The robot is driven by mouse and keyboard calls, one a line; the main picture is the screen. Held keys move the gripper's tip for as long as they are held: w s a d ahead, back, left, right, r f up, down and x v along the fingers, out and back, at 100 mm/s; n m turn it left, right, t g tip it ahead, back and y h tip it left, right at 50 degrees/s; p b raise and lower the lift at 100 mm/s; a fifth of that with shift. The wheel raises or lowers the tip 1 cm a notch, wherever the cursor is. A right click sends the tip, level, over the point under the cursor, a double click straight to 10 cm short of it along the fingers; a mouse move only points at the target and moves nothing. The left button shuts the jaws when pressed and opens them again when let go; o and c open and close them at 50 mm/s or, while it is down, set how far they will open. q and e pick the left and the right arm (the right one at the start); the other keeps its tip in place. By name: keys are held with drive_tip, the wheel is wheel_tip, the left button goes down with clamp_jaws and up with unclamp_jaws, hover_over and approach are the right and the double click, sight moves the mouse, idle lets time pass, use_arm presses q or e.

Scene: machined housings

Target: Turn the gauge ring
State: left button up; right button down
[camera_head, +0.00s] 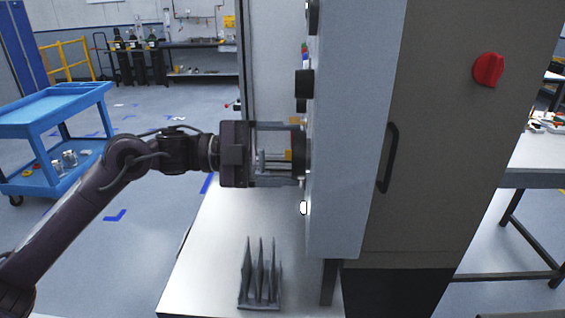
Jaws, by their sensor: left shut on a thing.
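My left gripper (298,153) reaches in from the left, level with the front of a tall grey cabinet panel (350,130). Its two fingers sit above and below a dark round part on the panel, which I take to be the gauge ring (299,145), and are shut on it. The panel is seen almost edge-on, so the ring's face and any marks on it are hidden. My right gripper is not in view.
Black knobs (304,84) stick out of the panel above the ring, and a small white round part (303,208) sits below. A grey finned rack (260,275) stands on the white table (205,265). A blue cart (60,115) is at the left.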

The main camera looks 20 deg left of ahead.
use_arm(q)
drive_tip(key=o, duration=1)
drive_tip(key=shift+a, duration=0.15)
drive_tip(key=b+v, duration=0.3)
drive_tip(key=v, duration=0.4)
drive_tip(key=shift+s+a+b, duration=0.15)
drive_tip(key=shift+a+b, duration=0.15)
drive_tip(key=shift+b, duration=0.1)
